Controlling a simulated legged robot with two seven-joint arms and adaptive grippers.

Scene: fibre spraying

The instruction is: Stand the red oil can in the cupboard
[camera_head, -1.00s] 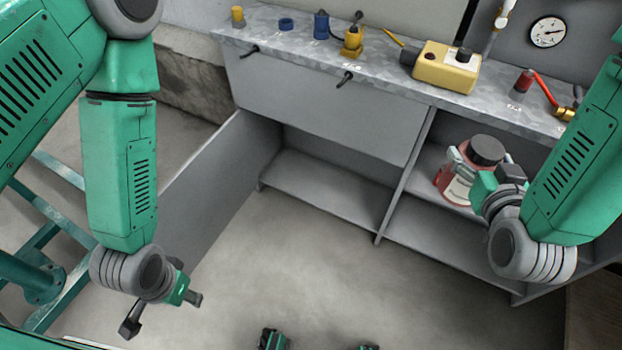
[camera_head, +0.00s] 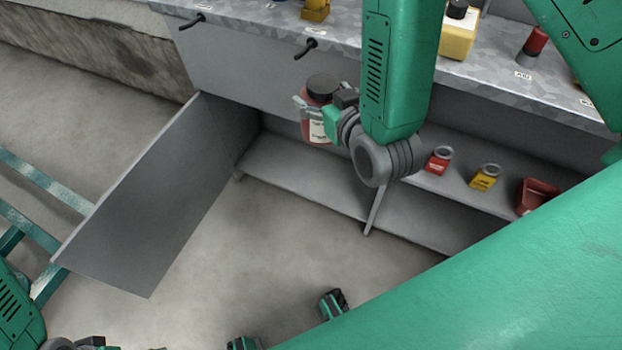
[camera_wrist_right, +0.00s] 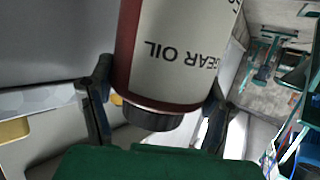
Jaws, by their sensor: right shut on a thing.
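The red oil can (camera_head: 306,128) has a black cap and a white label; in the right wrist view the can (camera_wrist_right: 180,60) reads "GEAR OIL", upside down. My right gripper (camera_head: 322,100) is shut on it, with fingers on both sides near the cap end. In the head view the can is upright, in front of the cupboard's left compartment, and covers part of its opening. The cupboard (camera_head: 300,186) stands under the bench with its left door (camera_head: 150,205) swung open. My left gripper (camera_head: 88,343) is cut off at the bottom left edge.
The right compartment's shelf holds a small red container (camera_head: 438,160), a yellow one (camera_head: 485,178) and a red bin (camera_head: 537,196). A divider (camera_head: 375,208) separates the compartments. The benchtop (camera_head: 490,75) overhangs above. The left compartment's visible floor is clear.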

